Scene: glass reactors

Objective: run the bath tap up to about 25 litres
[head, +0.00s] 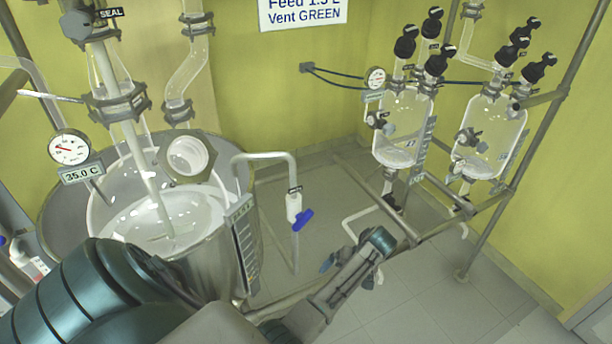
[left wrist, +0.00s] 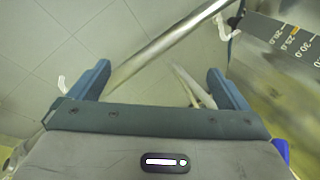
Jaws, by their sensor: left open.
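The bath is a round steel vessel (head: 205,265) at the left, with a glass vessel hanging in it; its water level is hard to tell. A dark litre scale (head: 245,250) runs down its side; the left wrist view shows the scale (left wrist: 285,38) with an orange mark near 25. The tap (head: 293,207), with a blue lever (head: 304,219), hangs from a bent pipe beside the bath. A blue piece, likely the lever, shows in the left wrist view (left wrist: 281,149). My left gripper (head: 350,271) is open and empty, below and right of the tap; its fingers (left wrist: 160,85) are spread.
A steel frame rail (left wrist: 165,48) passes beyond my left fingers. Two glass vessels (head: 403,125) (head: 488,138) with black-knobbed valves hang on the frame at right. A dial and 35.0 C display (head: 82,173) are at left. Tiled floor (head: 420,290) lies open at right.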

